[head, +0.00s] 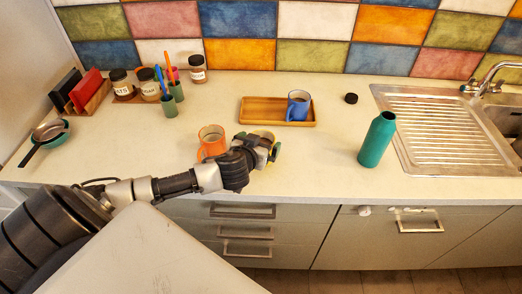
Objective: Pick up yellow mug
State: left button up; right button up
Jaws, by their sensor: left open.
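The yellow mug (264,133) stands near the front of the counter, mostly hidden behind my left gripper (270,149). Only bits of its rim and side show. My left gripper is open, with its fingers at the mug; I cannot tell whether they touch it. My right gripper is not in view.
An orange mug (211,141) stands just left of the gripper. Behind is a wooden tray (262,111) with a blue mug (298,105). A green bottle (377,139), its black cap (351,98) and the sink (446,125) are to the right. Jars and pen cups stand back left.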

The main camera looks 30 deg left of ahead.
pick_arm(q)
jog(key=shift+s, duration=0.1)
jog(key=c, duration=1.4)
jog(key=shift+c, duration=0.5)
jog(key=shift+r, duration=0.25)
